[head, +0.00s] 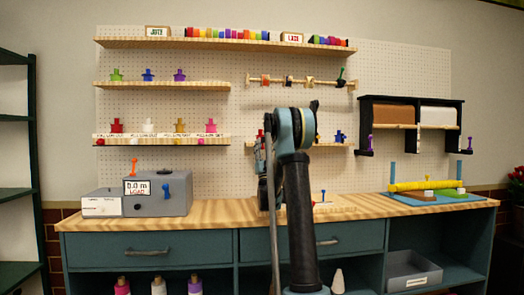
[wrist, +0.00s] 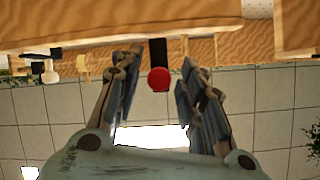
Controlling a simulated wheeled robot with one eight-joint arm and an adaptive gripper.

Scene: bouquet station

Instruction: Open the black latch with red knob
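The black latch (wrist: 158,51) shows in the wrist view as a short dark bar against a wooden edge. Its round red knob (wrist: 159,79) hangs at the near end. My gripper (wrist: 159,64) is open, with one finger on each side of the knob. Gaps show between the knob and both fingers, and nothing is held. In the head view my arm hides most of the gripper (head: 263,182) in front of the pegboard, and I cannot make out the latch clearly there.
Another black fitting (wrist: 44,66) and a pale peg (wrist: 82,67) lie left of my fingers in the wrist view. In the head view, the wooden worktop (head: 230,211) carries a grey box (head: 172,200) at left and a blue tray (head: 452,198) at right. Shelves line the pegboard.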

